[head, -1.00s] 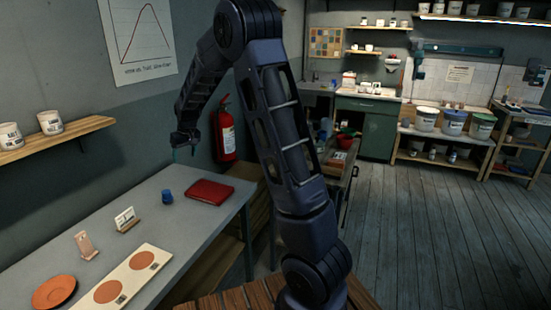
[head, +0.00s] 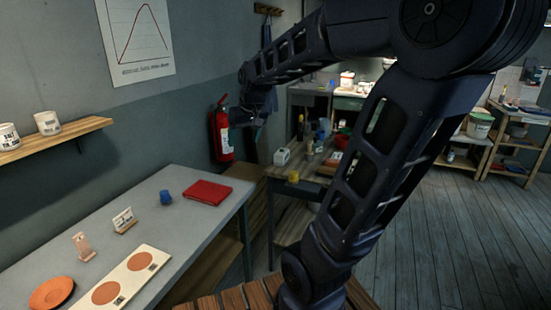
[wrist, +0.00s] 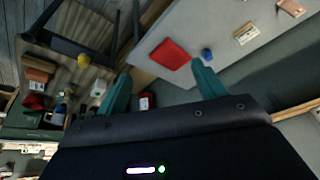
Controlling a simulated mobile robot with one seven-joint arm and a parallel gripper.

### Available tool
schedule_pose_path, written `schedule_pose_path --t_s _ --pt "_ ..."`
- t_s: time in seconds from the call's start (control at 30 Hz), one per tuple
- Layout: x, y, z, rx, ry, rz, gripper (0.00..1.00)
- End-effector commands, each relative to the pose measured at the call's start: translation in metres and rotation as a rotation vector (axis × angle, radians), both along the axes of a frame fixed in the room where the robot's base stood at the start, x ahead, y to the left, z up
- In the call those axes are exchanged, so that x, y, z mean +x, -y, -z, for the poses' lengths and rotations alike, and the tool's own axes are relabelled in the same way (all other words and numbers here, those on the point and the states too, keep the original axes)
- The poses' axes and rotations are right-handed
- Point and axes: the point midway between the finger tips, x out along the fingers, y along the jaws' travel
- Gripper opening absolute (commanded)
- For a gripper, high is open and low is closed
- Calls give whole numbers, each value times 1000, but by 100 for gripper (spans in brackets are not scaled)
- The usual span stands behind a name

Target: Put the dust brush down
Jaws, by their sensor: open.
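My gripper (head: 258,130) is raised in front of the wall by the fire extinguisher, between the grey table and the wooden workbench. In the wrist view its two teal fingers (wrist: 163,85) are spread wide, with nothing held between them. I cannot make out the dust brush for certain in either view. Small tools and pots on the wooden workbench (head: 290,213) are too small to tell apart, and my arm hides part of that area.
A fire extinguisher (head: 221,135) hangs on the wall.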

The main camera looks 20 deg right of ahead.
Motion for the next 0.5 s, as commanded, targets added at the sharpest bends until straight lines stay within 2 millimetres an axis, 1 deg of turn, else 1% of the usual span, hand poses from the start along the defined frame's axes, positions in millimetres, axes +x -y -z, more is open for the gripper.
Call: schedule_pose_path --t_s 0.03,0.17,0.3,0.4,0.5 --pt "-17 7 -2 -3 10 19 69" --pt "-56 21 -1 -17 21 60 69" --pt "-95 34 4 -34 32 108 69" --pt "-117 41 10 -44 39 138 69" --pt "-132 44 14 -53 41 158 69"
